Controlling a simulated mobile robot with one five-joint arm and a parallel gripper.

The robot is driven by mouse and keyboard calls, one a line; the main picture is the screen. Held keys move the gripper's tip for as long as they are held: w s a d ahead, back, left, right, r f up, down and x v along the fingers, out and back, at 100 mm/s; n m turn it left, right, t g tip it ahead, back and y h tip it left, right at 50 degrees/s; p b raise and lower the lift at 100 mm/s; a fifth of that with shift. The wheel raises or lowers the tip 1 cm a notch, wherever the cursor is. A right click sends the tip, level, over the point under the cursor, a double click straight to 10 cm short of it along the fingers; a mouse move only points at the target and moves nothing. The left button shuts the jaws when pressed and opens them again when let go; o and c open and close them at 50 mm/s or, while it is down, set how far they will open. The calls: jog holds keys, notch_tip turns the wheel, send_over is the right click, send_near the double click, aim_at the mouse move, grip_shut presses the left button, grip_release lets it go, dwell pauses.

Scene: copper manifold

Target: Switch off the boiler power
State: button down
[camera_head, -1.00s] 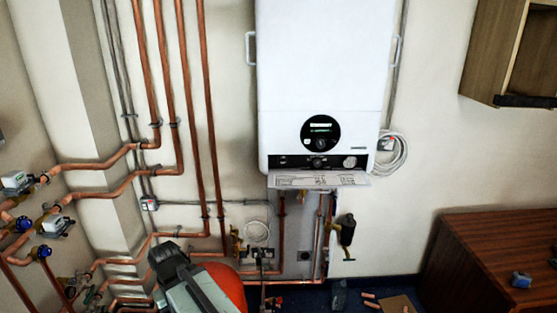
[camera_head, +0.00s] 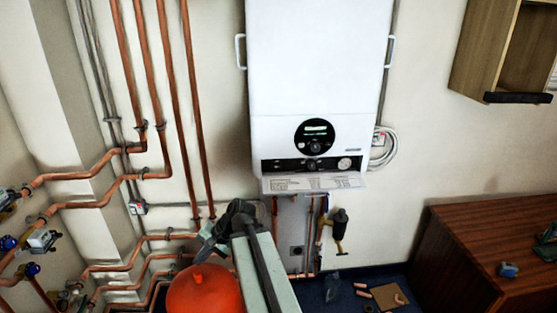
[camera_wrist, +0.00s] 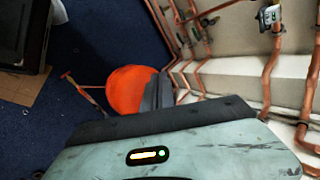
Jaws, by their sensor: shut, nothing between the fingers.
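The white boiler (camera_head: 318,70) hangs on the wall, with a round dark display and a control strip with knobs low on its front. A small switch box (camera_head: 137,207) with a red mark sits on the grey conduit left of the boiler. A white wall fitting (camera_head: 379,139) with a coiled cable is right of the boiler. My gripper (camera_head: 207,246) is at the end of my arm, right of and below the switch box and apart from it. It is shut and empty; its fingertips are hard to make out.
Copper pipes (camera_head: 150,80) with valves run along the left wall and corner. An orange-red round vessel (camera_head: 202,291) stands low beside my arm. A wooden cabinet (camera_head: 500,240) is at the right. Cardboard (camera_head: 388,297) and pipe pieces lie on the blue floor.

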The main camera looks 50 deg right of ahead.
jog(key=s+d+r+m+t+h+p, duration=0.1)
jog(key=s+d+r+m+t, duration=0.2)
jog(key=d, duration=0.6)
jog(key=s+d+r+m+t+h+p, duration=0.1)
jog(key=s+d+r+m+t+p, duration=0.1)
jog(key=d+r+m, duration=0.5)
jog(key=s+d+r+m+t+h+p, duration=0.1)
jog(key=s+d+r+m+t, duration=0.3)
jog(key=d+r, duration=0.6)
jog(key=d+m+t, duration=0.1)
jog(key=d, duration=0.1)
jog(key=shift+s+d+h+p, duration=0.25)
jog(key=shift+d+h+p, duration=0.05)
jog(key=shift+d, duration=0.1)
jog(key=shift+f, duration=0.1)
